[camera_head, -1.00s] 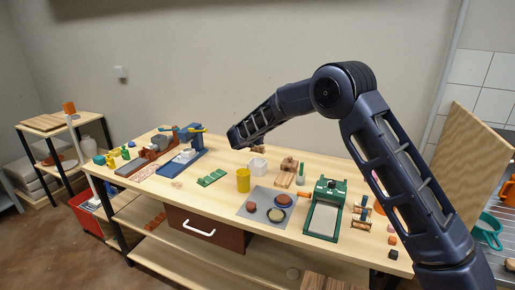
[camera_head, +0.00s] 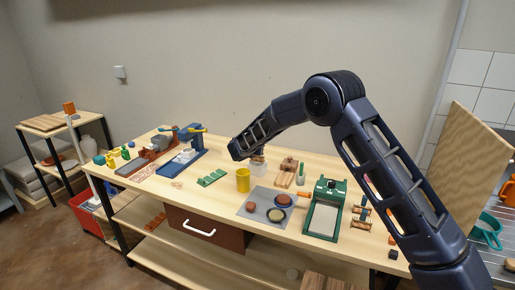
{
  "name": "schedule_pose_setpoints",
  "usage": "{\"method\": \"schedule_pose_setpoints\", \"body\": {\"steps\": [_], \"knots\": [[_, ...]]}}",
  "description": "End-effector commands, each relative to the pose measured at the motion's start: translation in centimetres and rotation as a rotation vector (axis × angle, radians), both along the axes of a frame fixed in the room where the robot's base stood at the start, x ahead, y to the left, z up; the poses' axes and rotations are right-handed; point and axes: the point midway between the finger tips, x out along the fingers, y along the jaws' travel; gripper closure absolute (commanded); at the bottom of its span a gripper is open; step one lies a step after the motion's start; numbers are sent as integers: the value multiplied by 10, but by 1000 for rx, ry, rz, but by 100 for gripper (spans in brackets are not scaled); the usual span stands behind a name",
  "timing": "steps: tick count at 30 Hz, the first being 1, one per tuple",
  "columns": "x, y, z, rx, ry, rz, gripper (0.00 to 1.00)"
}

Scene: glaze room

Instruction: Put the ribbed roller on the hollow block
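The small white block (camera_head: 257,169), which looks like the hollow block, stands on the table behind the yellow cup. A small tan and brown piece (camera_head: 258,159) shows right at its top, under the end of my arm. It may be the ribbed roller, but it is too small and too covered to be sure. My gripper is mostly hidden behind my own wrist, directly above the white block. Its fingers cannot be made out, nor whether they hold the tan piece or whether that piece touches the block.
A yellow cup (camera_head: 243,180) stands close in front of the block. A grey mat (camera_head: 253,209) with round dishes, a wooden piece (camera_head: 286,173), a green-framed press (camera_head: 324,211) and a wooden stand (camera_head: 361,216) are to the right. Green ribbed pieces (camera_head: 212,178) and a blue machine (camera_head: 190,146) are left.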

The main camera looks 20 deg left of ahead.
Motion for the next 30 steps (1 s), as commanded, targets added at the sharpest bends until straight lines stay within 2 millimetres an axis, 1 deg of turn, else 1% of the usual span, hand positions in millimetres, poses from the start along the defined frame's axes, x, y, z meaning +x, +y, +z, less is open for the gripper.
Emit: {"method": "schedule_pose_setpoints", "body": {"steps": [11,12,14,15,25,29,30], "knots": [[-1,-1,-13,-5,6,1,100],[-2,-1,-13,-5,7,1,80],[-2,-1,-13,-5,7,1,68],[-2,-1,-13,-5,7,1,60],[-1,0,-8,-2,3,1,60],[0,0,3,1,2,0,60],[-6,1,5,-1,3,1,60]]}}
